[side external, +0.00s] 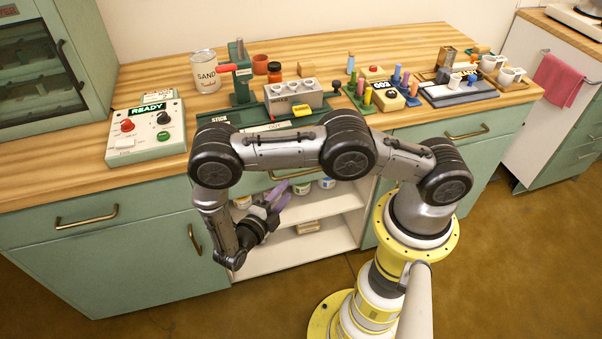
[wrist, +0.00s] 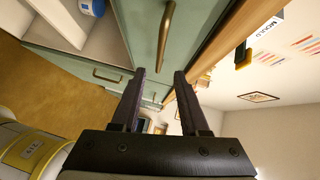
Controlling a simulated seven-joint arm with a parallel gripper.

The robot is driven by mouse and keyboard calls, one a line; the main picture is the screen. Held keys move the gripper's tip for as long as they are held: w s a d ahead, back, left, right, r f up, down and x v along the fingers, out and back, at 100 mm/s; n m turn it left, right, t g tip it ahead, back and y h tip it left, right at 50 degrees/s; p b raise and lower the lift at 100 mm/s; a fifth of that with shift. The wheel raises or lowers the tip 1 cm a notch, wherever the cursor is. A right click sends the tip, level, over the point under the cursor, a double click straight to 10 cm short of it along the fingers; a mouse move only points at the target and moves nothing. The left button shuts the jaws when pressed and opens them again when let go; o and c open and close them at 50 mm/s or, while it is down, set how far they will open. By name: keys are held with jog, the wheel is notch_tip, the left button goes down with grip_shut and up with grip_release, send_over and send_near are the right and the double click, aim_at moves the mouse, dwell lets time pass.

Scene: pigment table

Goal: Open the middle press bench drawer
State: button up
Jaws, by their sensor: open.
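The middle drawer is a green front above the open shelves, mostly behind my arm in the side view. Its brass handle (side external: 292,175) shows just under my arm. In the wrist view the drawer front (wrist: 203,22) runs past the top edge, and the handle (wrist: 166,35) lies beyond the fingertips, in line with the gap between them. The drawer looks shut. My gripper (side external: 279,195) is open and empty, below the handle and in front of the shelves; its two dark fingers (wrist: 160,75) stand apart in the wrist view and do not hold the handle.
Open shelves (side external: 320,205) with several jars lie under the drawer. A left drawer handle (side external: 87,217) and a right drawer handle (side external: 467,133) flank it. The wooden worktop (side external: 150,78) carries a control box (side external: 147,130) and many small items. The floor in front is clear.

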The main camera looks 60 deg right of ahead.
jog(key=d, duration=0.3)
jog(key=d+f, duration=0.1)
jog(key=d, duration=0.5)
jog(key=shift+d+f, duration=0.2)
jog(key=shift+d, duration=0.2)
grip_shut()
dwell(0.9)
